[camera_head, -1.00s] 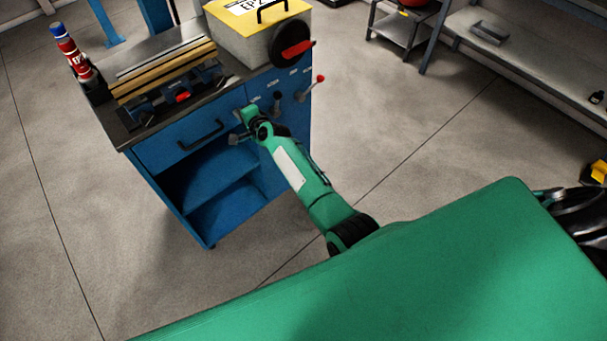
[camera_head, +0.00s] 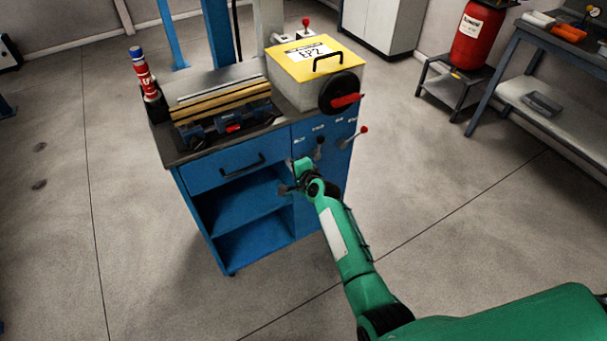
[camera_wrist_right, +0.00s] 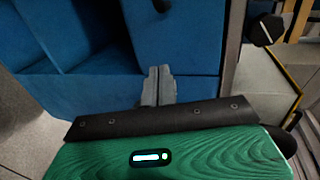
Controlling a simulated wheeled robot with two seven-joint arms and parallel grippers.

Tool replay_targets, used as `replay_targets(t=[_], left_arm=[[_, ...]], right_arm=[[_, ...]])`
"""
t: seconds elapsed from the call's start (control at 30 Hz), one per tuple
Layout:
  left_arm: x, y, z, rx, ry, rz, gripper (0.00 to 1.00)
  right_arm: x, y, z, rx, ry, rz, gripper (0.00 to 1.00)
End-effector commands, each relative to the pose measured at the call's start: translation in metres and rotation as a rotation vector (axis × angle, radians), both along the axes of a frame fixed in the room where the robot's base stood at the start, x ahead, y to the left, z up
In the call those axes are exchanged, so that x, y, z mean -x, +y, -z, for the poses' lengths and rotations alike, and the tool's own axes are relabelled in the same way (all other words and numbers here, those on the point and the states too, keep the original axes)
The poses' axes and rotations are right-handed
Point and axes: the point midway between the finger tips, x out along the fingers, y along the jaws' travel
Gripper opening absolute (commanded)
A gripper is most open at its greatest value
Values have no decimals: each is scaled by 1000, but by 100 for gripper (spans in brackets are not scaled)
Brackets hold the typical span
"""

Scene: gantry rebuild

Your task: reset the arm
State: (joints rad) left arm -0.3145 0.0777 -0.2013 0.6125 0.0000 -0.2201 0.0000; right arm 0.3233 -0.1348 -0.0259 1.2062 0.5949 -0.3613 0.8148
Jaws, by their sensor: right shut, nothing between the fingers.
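My right arm reaches up from the lower right in the head view, with its right gripper (camera_head: 288,190) in front of the blue cabinet (camera_head: 217,179). In the right wrist view the gripper's two grey fingers (camera_wrist_right: 158,88) are together with nothing between them. They are in front of the cabinet's blue face; I cannot tell whether they touch it. My left gripper does not show.
On the cabinet are a yellow-topped box (camera_head: 318,70) with a red-handled black wheel (camera_head: 340,93), wooden strips (camera_head: 222,102) and a red bottle (camera_head: 145,80). Levers (camera_head: 353,138) stick out of its front. A workbench (camera_head: 510,75) stands at right. Floor (camera_head: 130,250) is clear at left.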

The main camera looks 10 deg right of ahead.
Motion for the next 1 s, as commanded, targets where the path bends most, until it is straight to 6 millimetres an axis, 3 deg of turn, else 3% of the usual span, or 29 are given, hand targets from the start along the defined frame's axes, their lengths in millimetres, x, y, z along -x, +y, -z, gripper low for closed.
replay_targets(t=[0.2, 0.5, 0.77, 0.87, 0.97, 1.0], left_arm=[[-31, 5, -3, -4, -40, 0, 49], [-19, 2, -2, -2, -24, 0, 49], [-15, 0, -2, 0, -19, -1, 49], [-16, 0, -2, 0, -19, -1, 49], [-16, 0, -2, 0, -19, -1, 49], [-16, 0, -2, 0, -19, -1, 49]], right_arm=[[31, -11, -9, 0, 1, 1, 0], [57, -19, -18, 1, 2, 0, 0], [60, -20, -19, 1, 3, 1, 0], [64, -20, -6, 24, 16, -5, 0], [79, -21, 31, 95, 59, -25, 0], [88, -23, 53, 142, 84, -39, 0]])
